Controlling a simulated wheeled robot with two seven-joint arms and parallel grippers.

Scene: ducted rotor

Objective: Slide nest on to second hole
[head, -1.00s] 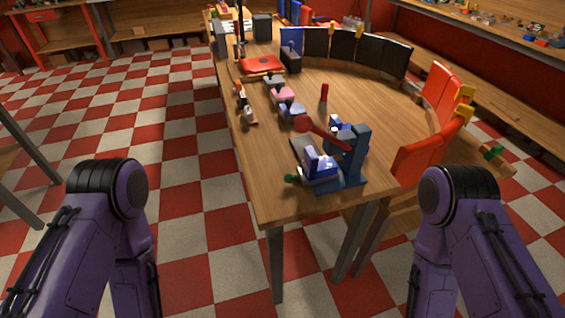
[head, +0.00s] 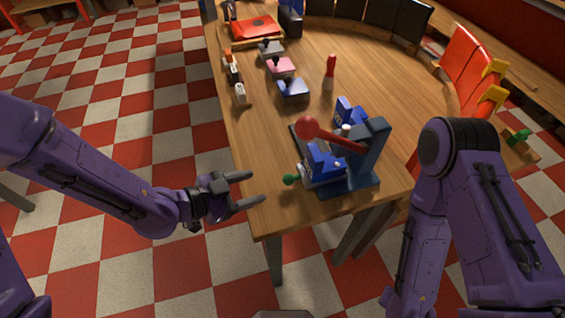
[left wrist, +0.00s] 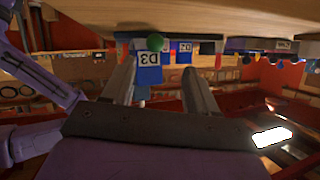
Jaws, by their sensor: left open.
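A press fixture (head: 372,152) with a blue-grey frame and a red-balled lever (head: 307,128) stands at the table's near end. On its base, below the lever, sits a blue block (head: 322,163), perhaps the nest, with a green knob (head: 290,180) on its left. I cannot make out the holes. My left gripper (head: 256,187) is open and empty, left of the green knob and apart from it, by the table edge. In the left wrist view, upside down, the green knob (left wrist: 155,42) and a blue D3 block (left wrist: 148,72) appear between the fingers. My right gripper is out of view.
Grey, pink and blue blocks (head: 293,88) stand in a row farther back on the wooden table (head: 275,213). A red upright piece (head: 330,66) stands nearby. Red and black panels line the far and right edges. Open floor lies to the left.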

